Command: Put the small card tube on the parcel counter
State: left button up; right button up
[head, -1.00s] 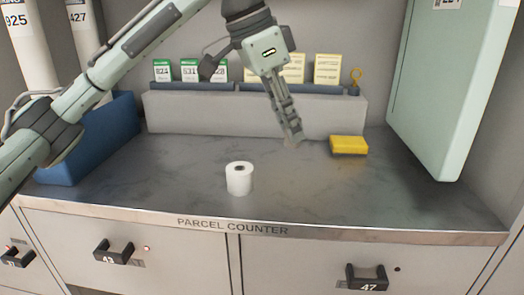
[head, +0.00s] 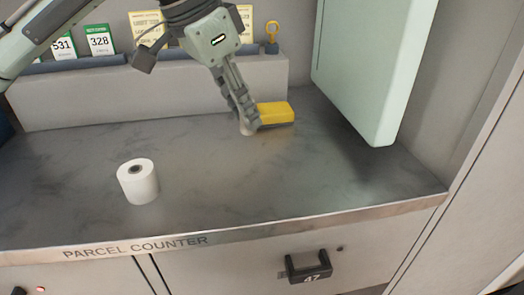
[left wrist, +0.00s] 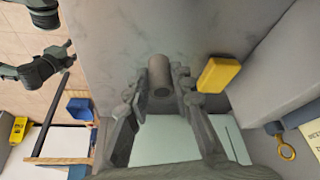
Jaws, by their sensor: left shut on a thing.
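The small card tube (head: 247,129) is a short greyish-beige cylinder, partly hidden by my fingers in the head view. My left gripper (head: 245,120) is shut on it, pointing down over the back part of the parcel counter (head: 215,185). In the left wrist view the tube (left wrist: 160,76) sits between the two fingertips (left wrist: 160,88). The tube's lower end is at or just above the dark marbled counter top; I cannot tell whether it touches.
A yellow block (head: 275,113) lies right beside the left gripper. A white paper roll (head: 138,182) stands at the left front. A grey ledge with cards (head: 150,92) runs along the back. A pale green panel (head: 365,65) hangs at right. The counter's middle and right front are clear.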

pick_arm(q)
jog(key=d+f, duration=0.1)
jog(key=s+d, duration=0.1)
jog(key=s+d+f, duration=0.1)
jog(key=shift+d+f, duration=0.3)
jog(key=shift+f, duration=0.35)
jog(key=shift+f+b, duration=0.45)
jog(key=shift+f, duration=1.15)
pick_arm(e)
jog(key=shift+w+a+r+t, duration=0.3)
jog(key=shift+w+r, duration=0.05)
jog(key=shift+r, duration=0.25)
jog(key=shift+w+a+r+t, duration=0.25)
jog(key=shift+w+r+t, duration=0.05)
jog(key=shift+r, duration=0.25)
pick_arm(q)
jog(key=o, duration=0.3)
jog(key=shift+f, duration=0.1)
jog(key=o, duration=0.5)
jog(key=shift+c, duration=0.2)
pick_arm(e)
jog(key=shift+s+d+f, duration=0.1)
jog(key=shift+s, duration=0.1)
